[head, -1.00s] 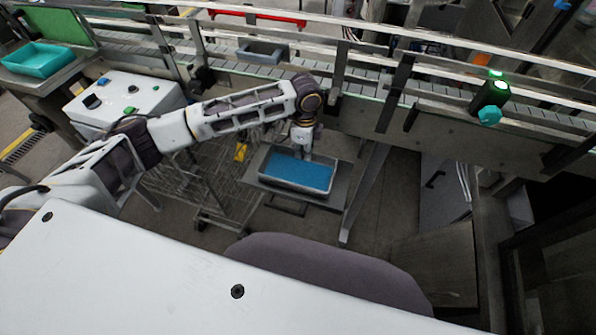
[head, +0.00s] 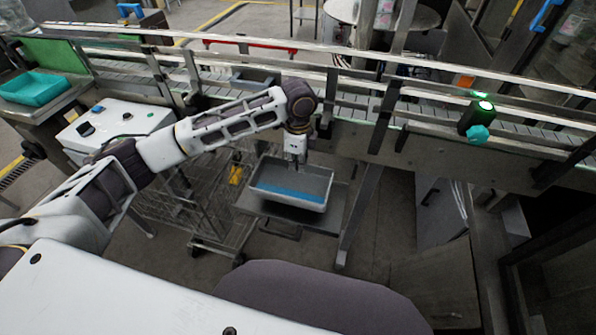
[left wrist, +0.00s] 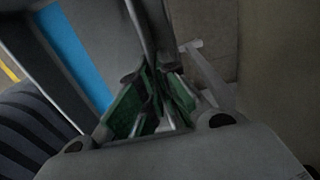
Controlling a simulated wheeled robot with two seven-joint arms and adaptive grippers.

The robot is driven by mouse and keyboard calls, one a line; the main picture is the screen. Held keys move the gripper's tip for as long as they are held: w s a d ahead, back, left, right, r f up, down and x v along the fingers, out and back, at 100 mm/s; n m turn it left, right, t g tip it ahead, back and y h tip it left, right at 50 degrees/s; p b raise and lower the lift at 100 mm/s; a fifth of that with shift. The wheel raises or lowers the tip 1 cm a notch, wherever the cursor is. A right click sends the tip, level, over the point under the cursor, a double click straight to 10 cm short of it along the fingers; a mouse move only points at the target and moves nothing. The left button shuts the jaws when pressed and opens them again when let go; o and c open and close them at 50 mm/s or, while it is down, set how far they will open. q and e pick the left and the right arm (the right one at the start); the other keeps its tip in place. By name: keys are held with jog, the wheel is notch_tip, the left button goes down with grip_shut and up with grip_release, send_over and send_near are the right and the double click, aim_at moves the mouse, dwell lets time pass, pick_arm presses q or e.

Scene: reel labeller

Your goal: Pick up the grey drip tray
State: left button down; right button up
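The grey drip tray (head: 319,204) has a blue layer inside. In the head view the blue shows as a band across its lower part, with much of the grey far inner wall bare. The tray appears raised off the low shelf (head: 325,224) under it. My left gripper (head: 298,160) is at the tray's far rim and looks shut on it. In the left wrist view, the green-padded fingers (left wrist: 155,105) are close together at the tray's wall, with the blue at left. The fingertips are partly hidden in the head view. My right gripper is not in view.
The conveyor (head: 350,100) with its rails runs behind and above the tray. A wire cart (head: 195,205) stands at left, beside a white control box (head: 115,125). A teal tray (head: 33,88) is at far left. A slanted metal leg (head: 358,215) stands close at right.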

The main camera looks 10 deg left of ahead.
pick_arm(q)
notch_tip(320, 180, up, 12)
jog(key=shift+r, duration=0.2)
dwell(0.4)
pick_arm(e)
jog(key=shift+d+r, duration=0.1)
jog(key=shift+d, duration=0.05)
pick_arm(q)
jog(key=shift+r+p, duration=2.05)
jog(key=shift+p, duration=0.8)
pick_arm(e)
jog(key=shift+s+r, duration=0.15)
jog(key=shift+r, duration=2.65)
